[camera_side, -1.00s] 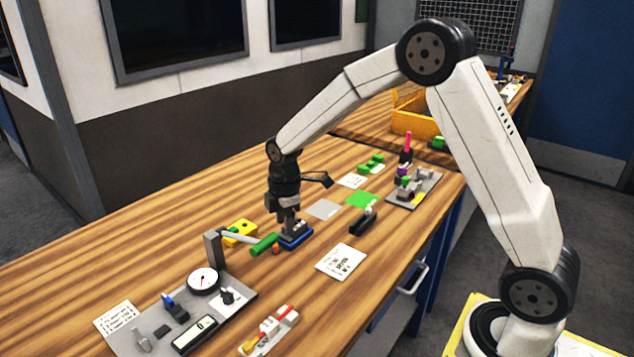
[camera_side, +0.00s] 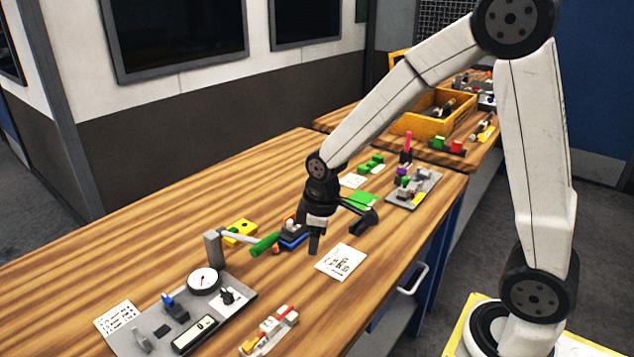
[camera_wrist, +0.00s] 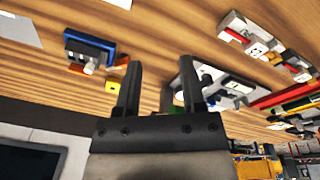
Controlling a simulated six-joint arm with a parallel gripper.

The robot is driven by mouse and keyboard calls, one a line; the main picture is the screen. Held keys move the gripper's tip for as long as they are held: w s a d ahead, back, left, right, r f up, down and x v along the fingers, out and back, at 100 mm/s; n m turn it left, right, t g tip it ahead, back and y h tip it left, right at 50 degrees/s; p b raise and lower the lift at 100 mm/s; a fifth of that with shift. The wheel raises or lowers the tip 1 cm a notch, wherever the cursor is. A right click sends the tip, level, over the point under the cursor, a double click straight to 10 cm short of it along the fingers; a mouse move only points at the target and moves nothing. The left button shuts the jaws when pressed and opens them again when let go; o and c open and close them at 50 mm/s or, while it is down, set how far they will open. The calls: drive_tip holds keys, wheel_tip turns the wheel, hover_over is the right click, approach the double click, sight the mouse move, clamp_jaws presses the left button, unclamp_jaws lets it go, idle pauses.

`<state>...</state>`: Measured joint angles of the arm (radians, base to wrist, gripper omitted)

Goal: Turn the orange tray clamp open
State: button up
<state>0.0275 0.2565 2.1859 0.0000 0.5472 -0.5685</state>
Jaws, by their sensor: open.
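The blue tray (camera_side: 293,241) sits on the wooden bench with a pale, rounded part on it. A small orange piece (camera_side: 276,250), which looks like the clamp, shows at its left front beside the green handle tip. In the wrist view, the blue tray (camera_wrist: 90,45) is at upper left, with orange pieces (camera_wrist: 75,68) at its edge; which way the clamp is turned is too small to tell. My gripper (camera_side: 314,246) points down over the bench, right of the tray and apart from it. Its two fingers (camera_wrist: 162,82) are spread and empty in the wrist view.
A green-handled lever (camera_side: 264,245) on a grey post reaches close to the tray's left side. A yellow block (camera_side: 240,231) lies behind it. A white printed card (camera_side: 341,262) lies right of my gripper, and a black part (camera_side: 364,221) stands behind.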

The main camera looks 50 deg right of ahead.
drive_tip(key=s+a+m, duration=0.1)
drive_tip(key=s+m, duration=0.5)
drive_tip(key=s, duration=0.3)
drive_tip(key=shift+s+f+t, duration=0.3)
drive_tip(key=shift+f+t, duration=0.05)
drive_tip(key=shift+t, duration=0.05)
drive_tip(key=m+g+y, duration=0.3)
drive_tip(key=m+g, duration=0.2)
drive_tip(key=m, duration=0.4)
approach(276, 244)
drive_tip(key=shift+s+a+f, duration=0.4)
drive_tip(key=shift+a+f, duration=0.1)
drive_tip(key=shift+w+d+f+g, duration=0.3)
drive_tip(key=shift+w+g, duration=0.1)
drive_tip(key=shift+w, duration=0.2)
drive_tip(key=shift+f, duration=0.1)
drive_tip(key=shift+x, duration=3.85)
drive_tip(key=shift+a, duration=0.1)
clamp_jaws()
